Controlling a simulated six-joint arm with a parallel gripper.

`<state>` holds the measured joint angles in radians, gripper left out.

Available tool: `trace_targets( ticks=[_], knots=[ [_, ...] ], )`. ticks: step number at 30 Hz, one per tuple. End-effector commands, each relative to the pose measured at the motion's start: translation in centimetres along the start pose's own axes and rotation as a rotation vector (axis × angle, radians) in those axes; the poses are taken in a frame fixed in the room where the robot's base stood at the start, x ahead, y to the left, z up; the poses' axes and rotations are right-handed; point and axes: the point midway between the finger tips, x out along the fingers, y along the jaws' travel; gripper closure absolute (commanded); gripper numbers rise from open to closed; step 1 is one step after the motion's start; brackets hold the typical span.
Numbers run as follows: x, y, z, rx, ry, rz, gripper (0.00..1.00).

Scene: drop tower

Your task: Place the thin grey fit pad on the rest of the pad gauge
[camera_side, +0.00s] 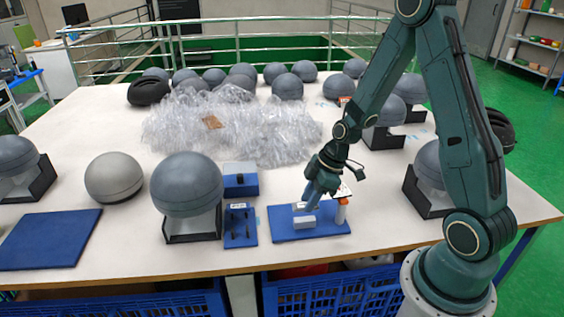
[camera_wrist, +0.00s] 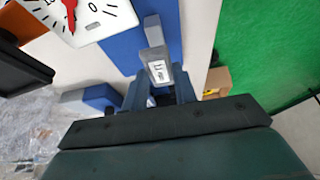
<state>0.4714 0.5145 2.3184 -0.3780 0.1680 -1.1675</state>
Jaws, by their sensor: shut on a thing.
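My gripper (camera_side: 309,200) points down over the blue base of the pad gauge (camera_side: 281,229). It is shut on a small grey piece with a white label, taken as the fit pad (camera_wrist: 160,73), which shows between the fingers (camera_wrist: 160,92) in the wrist view. A light grey block, seemingly the gauge's rest (camera_side: 304,222), stands on the base just in front of the gripper; it also shows in the wrist view (camera_wrist: 153,30). I cannot tell whether pad and rest touch. The gauge's white dial with a red needle (camera_wrist: 82,18) is at the upper left of the wrist view.
A blue tool holder (camera_side: 240,226) and a blue box (camera_side: 240,180) stand left of the gauge. A grey dome on a black stand (camera_side: 187,185) is farther left. A heap of clear plastic wrap (camera_side: 230,130) lies behind. A blue mat (camera_side: 48,238) lies at the far left.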

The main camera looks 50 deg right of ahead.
Motion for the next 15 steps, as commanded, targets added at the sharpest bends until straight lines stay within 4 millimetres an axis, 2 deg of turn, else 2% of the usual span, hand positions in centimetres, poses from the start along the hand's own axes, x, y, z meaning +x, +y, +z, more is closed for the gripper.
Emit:
trace_targets(
  ticks=[5,15],
  knots=[
    [0.4,0.0,0.2,0.001,-0.001,-0.001,0.93],
    [3.0,-0.1,1.3,0.001,-0.001,-0.002,0.93]
  ],
)
